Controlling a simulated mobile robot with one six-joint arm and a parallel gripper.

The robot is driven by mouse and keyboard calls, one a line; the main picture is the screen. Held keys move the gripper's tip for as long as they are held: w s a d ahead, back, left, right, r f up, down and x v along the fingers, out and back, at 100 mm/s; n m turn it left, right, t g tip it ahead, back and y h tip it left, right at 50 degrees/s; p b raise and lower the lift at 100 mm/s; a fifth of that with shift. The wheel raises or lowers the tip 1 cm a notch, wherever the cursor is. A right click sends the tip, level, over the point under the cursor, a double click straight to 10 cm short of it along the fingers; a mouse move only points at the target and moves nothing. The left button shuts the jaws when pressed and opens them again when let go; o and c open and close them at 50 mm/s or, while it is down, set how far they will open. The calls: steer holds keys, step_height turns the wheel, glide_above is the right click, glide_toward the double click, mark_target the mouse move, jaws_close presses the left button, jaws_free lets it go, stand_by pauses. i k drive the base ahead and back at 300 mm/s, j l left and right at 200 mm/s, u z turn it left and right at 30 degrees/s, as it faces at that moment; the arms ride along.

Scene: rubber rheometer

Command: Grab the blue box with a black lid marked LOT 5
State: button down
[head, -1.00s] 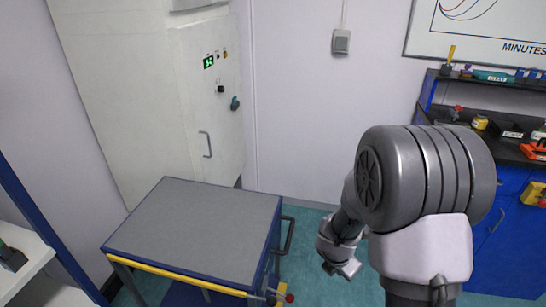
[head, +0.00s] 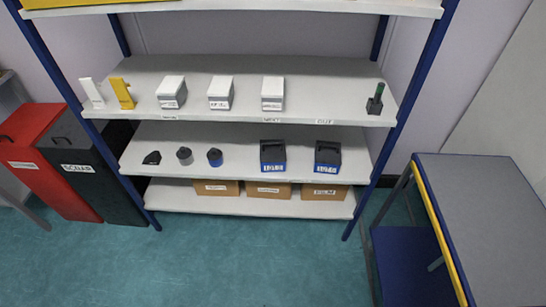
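Two blue boxes with black lids stand side by side on the middle shelf (head: 232,171) of the rack, towards its right end. One is the left blue box (head: 273,166); the other is the right blue box (head: 327,166). Both carry white front labels, too small to read, so I cannot tell which is LOT 5. They stand upright and apart from each other. My gripper is not in the current head view.
Grey boxes with white lids, such as this one (head: 272,101), stand on the shelf above. Cardboard boxes (head: 269,190) sit below. Red (head: 50,165) and black (head: 85,165) bins are left, a grey-topped table (head: 480,200) right. The floor in front is clear.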

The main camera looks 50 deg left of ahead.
mark_target(328, 159)
steer(key=u, duration=1.7)
